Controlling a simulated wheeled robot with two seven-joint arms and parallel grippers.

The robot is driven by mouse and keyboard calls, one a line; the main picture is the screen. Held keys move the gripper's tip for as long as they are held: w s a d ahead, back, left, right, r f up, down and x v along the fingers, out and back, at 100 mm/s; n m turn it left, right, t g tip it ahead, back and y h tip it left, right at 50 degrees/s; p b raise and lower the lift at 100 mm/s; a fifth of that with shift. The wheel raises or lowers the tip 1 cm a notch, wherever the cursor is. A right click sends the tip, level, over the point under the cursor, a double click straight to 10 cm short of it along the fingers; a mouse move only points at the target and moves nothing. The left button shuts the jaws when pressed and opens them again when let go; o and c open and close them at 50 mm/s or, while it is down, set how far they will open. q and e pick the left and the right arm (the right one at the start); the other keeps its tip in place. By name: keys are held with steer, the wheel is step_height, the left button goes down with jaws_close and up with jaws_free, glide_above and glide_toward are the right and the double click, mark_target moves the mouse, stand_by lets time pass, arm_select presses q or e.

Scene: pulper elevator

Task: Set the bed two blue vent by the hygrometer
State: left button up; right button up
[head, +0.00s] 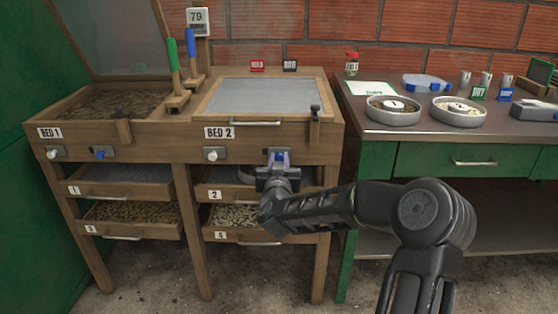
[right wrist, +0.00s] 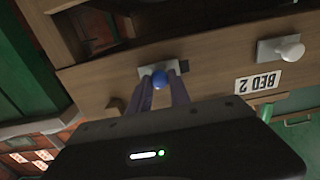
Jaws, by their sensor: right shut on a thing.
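The bed two blue vent (head: 279,152) is on the front rail of the wooden bench, right of the white vent knob (head: 210,155). My right gripper (head: 279,162) is at it and hides most of it in the head view. In the right wrist view, the blue knob (right wrist: 160,79) sits between my two fingertips, which are shut on it. Its plate (right wrist: 149,70) shows beside a dark slot. The hygrometer (head: 198,20) stands at the back of the bench and seems to read 79. My left gripper is not in view.
The BED 2 label (head: 219,133) is above the white knob. Bed one has its own blue knob (head: 100,154). Drawers (head: 250,237) jut out below my right gripper. A green-fronted table (head: 420,160) with dishes stands to the right.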

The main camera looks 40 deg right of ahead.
mark_target(269, 153)
jaws_close()
stand_by(0.6)
steer(key=w+a, duration=0.1)
steer(key=a, duration=0.1)
steer(key=shift+w+a, duration=0.3)
steer(key=shift+w, duration=0.1)
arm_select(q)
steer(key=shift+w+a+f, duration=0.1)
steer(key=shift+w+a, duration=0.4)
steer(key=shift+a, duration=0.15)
arm_select(e)
steer(key=o, duration=0.7)
jaws_free()
steer(key=shift+w, duration=0.1)
steer(key=shift+o, duration=0.2)
